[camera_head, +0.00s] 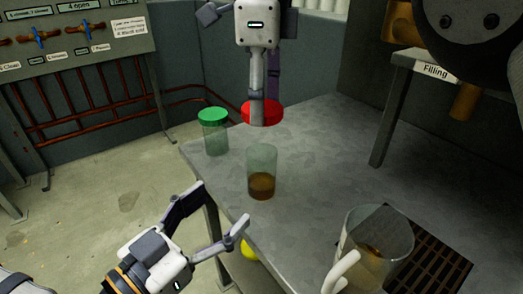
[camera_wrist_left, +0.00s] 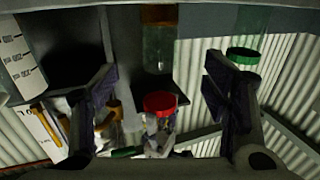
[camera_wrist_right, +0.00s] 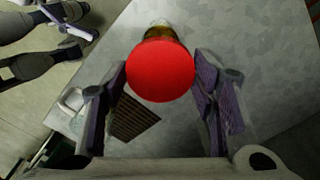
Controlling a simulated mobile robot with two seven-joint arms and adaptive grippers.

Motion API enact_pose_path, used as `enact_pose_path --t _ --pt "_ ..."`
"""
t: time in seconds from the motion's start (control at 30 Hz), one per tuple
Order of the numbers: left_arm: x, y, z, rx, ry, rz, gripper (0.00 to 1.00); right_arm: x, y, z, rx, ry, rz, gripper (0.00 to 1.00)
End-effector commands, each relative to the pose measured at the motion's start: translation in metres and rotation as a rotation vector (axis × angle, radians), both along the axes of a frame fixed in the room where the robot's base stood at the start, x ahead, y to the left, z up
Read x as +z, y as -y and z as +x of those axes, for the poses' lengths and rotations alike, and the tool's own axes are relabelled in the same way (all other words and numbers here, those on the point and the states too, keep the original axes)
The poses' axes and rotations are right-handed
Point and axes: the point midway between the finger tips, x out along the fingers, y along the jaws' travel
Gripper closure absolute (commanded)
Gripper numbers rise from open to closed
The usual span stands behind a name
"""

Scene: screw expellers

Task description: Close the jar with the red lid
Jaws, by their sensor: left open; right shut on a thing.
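The open jar (camera_head: 261,160) is clear, with brown liquid in its bottom, and stands upright on the metal table. It also shows in the left wrist view (camera_wrist_left: 160,42). The red lid (camera_head: 262,114) is held level by my right gripper (camera_head: 258,98), above and apart from the jar in the head view. In the right wrist view the lid (camera_wrist_right: 160,72) sits between the fingers and covers most of the jar (camera_wrist_right: 165,32). Whether they line up exactly is unclear. My left gripper (camera_head: 220,213) is open and empty at the table's near left edge, apart from the jar.
A green-lidded jar (camera_head: 213,132) stands at the table's left corner. A clear pitcher (camera_head: 375,245) with brown liquid stands at the front right, by a dark drain grate (camera_head: 430,255). A yellow object (camera_head: 249,250) shows below the table's edge. The table behind the jar is clear.

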Motion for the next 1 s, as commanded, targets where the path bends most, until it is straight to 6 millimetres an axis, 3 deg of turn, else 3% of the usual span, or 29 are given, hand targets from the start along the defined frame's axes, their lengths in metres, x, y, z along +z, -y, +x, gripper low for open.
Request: enact_pose_path --t 0.17,0.6,1.0 --pt "0.000 0.013 0.016 -0.003 0.002 0.001 0.31 0.000 0.000 0.000 0.000 0.000 0.000 0.61" --pt "-0.001 0.061 0.082 -0.002 0.000 0.000 0.31 0.000 0.000 0.000 0.000 -0.001 0.000 0.61" --pt "0.000 0.070 0.097 0.000 -0.001 0.000 0.31 0.000 0.000 0.000 0.000 -0.001 0.000 0.61"
